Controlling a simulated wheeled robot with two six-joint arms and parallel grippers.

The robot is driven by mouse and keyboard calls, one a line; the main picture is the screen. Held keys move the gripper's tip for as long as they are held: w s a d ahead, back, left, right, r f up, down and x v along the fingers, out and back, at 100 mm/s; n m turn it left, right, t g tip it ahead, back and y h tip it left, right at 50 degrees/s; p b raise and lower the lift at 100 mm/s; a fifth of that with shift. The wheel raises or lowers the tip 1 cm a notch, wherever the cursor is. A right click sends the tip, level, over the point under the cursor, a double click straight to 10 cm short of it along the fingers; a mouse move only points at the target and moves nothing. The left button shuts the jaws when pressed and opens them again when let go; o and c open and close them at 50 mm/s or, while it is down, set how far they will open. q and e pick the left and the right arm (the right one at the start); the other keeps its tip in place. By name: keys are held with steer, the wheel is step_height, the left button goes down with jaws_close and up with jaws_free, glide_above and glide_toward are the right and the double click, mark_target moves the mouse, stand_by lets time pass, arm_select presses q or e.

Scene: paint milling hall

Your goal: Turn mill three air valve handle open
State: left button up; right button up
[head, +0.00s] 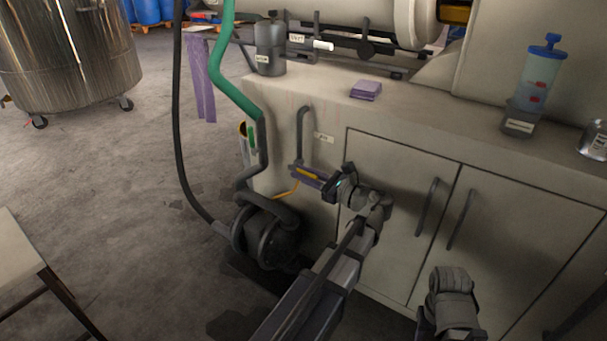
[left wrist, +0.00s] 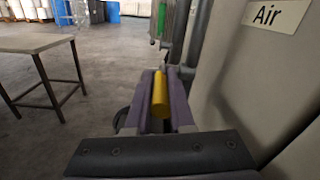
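The yellow air valve handle (head: 308,174) is on the front of the pale mill cabinet, by the dark bent pipe (head: 301,130). A small label (head: 323,137) beside it reads "Air" in the left wrist view (left wrist: 268,15). My left gripper (head: 305,174) is at the handle, with a purple finger on each side. In the left wrist view the yellow handle (left wrist: 160,94) lies lengthwise between the fingers, with no clear gap on either side. The fingers look shut on it. The valve body is mostly hidden. My right gripper is not in view.
A green hose (head: 234,85) and a black hose (head: 180,130) hang left of the cabinet. A dark round pump-like unit (head: 268,238) stands on the floor below. Cabinet doors (head: 395,195) are closed. A table (head: 18,250) is at the left; floor between is clear.

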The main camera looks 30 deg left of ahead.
arm_select(q)
jaws_close()
stand_by(0.8)
